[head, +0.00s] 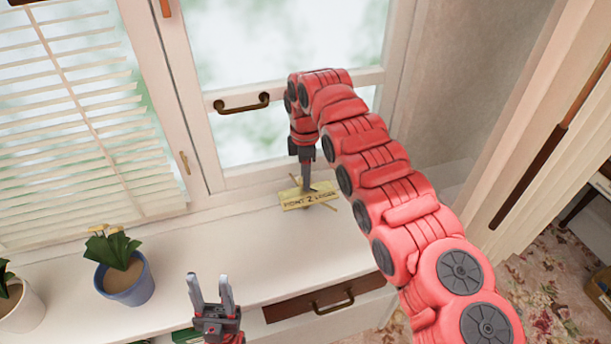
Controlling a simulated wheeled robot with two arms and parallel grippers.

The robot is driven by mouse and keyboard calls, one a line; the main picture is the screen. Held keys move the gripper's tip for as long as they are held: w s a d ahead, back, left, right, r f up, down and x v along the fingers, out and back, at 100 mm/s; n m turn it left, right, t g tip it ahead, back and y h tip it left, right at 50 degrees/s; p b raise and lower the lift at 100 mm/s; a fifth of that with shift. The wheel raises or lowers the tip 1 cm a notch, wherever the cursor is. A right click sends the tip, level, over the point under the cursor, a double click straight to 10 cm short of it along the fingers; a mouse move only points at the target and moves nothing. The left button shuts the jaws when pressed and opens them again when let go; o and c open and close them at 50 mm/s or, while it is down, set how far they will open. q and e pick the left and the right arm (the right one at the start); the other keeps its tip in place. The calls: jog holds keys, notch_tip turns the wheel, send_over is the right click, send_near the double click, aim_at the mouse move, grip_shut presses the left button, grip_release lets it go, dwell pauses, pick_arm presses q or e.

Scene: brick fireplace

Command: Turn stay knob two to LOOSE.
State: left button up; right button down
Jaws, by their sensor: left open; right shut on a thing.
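A brass label plate (294,204) lies on the white window sill, with lettering that reads roughly "TIGHT 2 LOOSE". Brass-coloured pieces stick out on either side of it. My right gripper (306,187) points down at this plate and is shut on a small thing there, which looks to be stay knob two. The fingers hide most of the knob, so I cannot tell which way it points. My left gripper (209,287) is open and empty, pointing up, in front of the sill near the bottom of the view.
A blue pot with a plant (126,281) and a white pot (22,308) stand on the sill at left. A window with a dark handle (241,103) is behind the plate. A drawer with a handle (334,302) is below. Bare sill (215,250) lies between pots and plate.

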jog(key=shift+n, duration=1.1)
jog(key=shift+c, duration=2.1)
grip_release()
notch_tip(320, 180, up, 7)
jog(key=shift+a+r+p, duration=0.15)
jog(key=shift+p, duration=0.35)
notch_tip(320, 180, up, 10)
jog(key=p, duration=0.9)
